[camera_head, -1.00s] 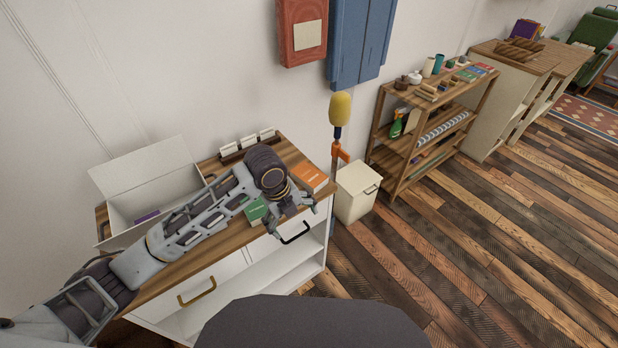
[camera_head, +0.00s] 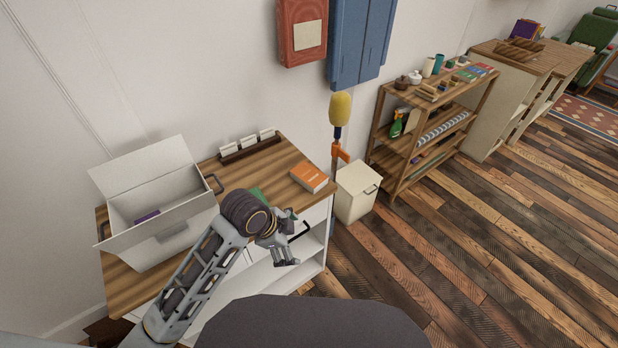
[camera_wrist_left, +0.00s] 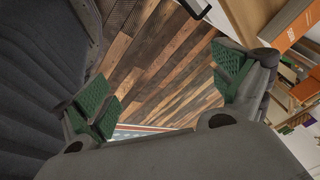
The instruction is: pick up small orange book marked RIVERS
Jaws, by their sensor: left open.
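The small orange book (camera_head: 309,177) lies flat near the right end of the wooden cabinet top. Its cover lettering is too small to read surely. In the left wrist view the orange book (camera_wrist_left: 292,30) shows at the upper right, outside the jaws. My left gripper (camera_head: 290,243) is open and empty, in front of the cabinet's front edge, nearer me and lower left of the book in the head view. Its green finger pads (camera_wrist_left: 165,88) stand apart with only floor between them. My right gripper is in neither view.
An open white box (camera_head: 165,225) with a purple item inside stands on the cabinet's left. A card rack (camera_head: 250,147) is at the back. A green book (camera_head: 256,193) is partly hidden by my left wrist. A yellow duster (camera_head: 340,108) and cream bin (camera_head: 357,192) stand right of the cabinet.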

